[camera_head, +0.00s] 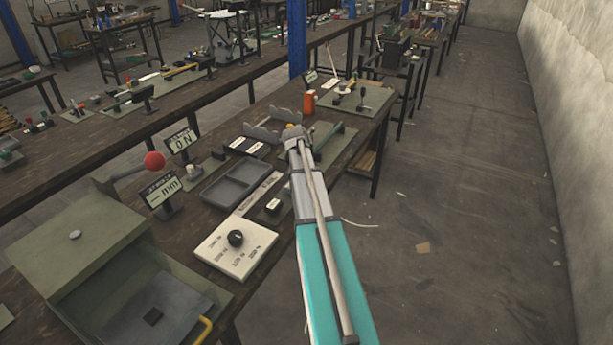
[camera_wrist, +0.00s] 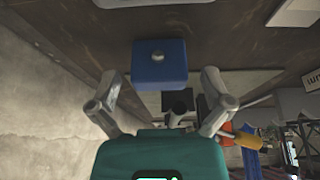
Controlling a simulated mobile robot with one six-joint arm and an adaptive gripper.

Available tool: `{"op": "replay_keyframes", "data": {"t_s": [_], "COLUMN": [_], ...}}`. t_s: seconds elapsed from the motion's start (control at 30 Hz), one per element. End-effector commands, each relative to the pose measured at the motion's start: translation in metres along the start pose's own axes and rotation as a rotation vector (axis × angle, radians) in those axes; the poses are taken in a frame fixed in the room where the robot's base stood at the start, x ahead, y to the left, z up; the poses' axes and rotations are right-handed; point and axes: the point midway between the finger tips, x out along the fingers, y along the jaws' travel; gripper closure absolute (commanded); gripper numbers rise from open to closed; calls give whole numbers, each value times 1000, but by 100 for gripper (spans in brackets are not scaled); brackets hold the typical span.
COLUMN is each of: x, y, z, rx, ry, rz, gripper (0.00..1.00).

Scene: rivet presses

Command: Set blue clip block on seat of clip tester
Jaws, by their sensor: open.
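The blue clip block (camera_wrist: 160,61), with a small round stud on its face, shows between the fingertips of my gripper (camera_wrist: 165,74) in the wrist view. The fingers are open, with a narrow gap on the left and a wider one on the right. In the head view my gripper (camera_head: 293,134) is over the bench's right side, and the block is hidden. Which bench device is the clip tester, and where its seat is, I cannot tell. A red-knobbed lever (camera_head: 153,161) stands near a "mm" display (camera_head: 162,195) and a "0 N" display (camera_head: 182,144).
A grey tray (camera_head: 234,185), a white dial panel (camera_head: 236,246) and a large green box-like device (camera_head: 85,240) stand on the bench. The floor at right is mostly clear.

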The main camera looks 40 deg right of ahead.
Motion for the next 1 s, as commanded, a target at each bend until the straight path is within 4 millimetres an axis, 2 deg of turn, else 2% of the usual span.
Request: {"op": "replay_keyframes", "data": {"t_s": [0.47,0.83,0.9,1.0], "x": [0,0,0,0], "y": [0,0,0,0], "z": [0,0,0,0], "rx": [0,0,0,0], "ry": [0,0,0,0], "rz": [0,0,0,0], "gripper": [0,67,75,75]}}
